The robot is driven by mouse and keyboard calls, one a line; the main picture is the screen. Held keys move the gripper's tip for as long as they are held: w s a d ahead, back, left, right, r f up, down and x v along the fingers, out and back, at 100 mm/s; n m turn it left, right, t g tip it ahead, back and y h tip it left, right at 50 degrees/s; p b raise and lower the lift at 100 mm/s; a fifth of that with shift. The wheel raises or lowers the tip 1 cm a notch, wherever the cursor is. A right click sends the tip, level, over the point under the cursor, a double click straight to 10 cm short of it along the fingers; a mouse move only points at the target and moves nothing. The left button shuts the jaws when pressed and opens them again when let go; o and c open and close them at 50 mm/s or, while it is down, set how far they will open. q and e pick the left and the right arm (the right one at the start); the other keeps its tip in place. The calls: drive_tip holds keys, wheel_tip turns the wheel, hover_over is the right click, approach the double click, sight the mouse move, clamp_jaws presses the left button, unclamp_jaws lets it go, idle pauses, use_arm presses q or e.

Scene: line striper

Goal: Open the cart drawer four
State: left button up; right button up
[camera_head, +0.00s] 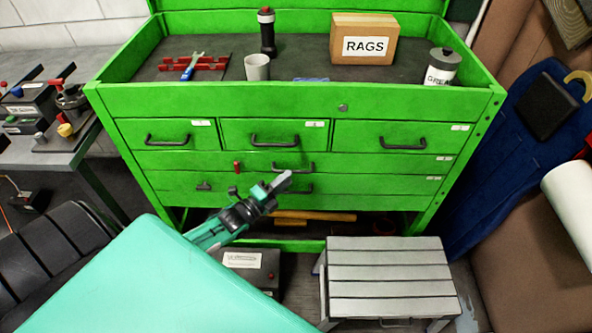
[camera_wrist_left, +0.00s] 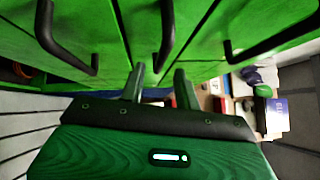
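The green cart (camera_head: 220,103) stands ahead with its drawers shut. Its upper row has a left drawer (camera_head: 160,128), a middle drawer (camera_head: 250,130) and a right drawer (camera_head: 360,132). Below are two wide drawers, an upper one (camera_head: 380,165) and a lower one (camera_head: 380,184). I see no readable number marking drawer four. My left gripper (camera_head: 283,184) is in front of the wide drawers and partly hides the lower one's handle (camera_head: 303,189). In the left wrist view its fingers (camera_wrist_left: 160,88) are apart and empty, near the middle handle (camera_wrist_left: 168,40). My right gripper is not in view.
The cart top holds a RAGS box (camera_head: 361,47), a grey cup (camera_head: 257,67), a black flashlight-like object (camera_head: 267,33) and a grease can (camera_head: 441,68). A grey slatted step stool (camera_head: 390,275) stands on the floor at lower right. A side bench (camera_head: 60,150) is at left.

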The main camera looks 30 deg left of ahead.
sight(296, 171)
use_arm(q)
drive_tip(key=shift+x, duration=2.55)
clamp_jaws()
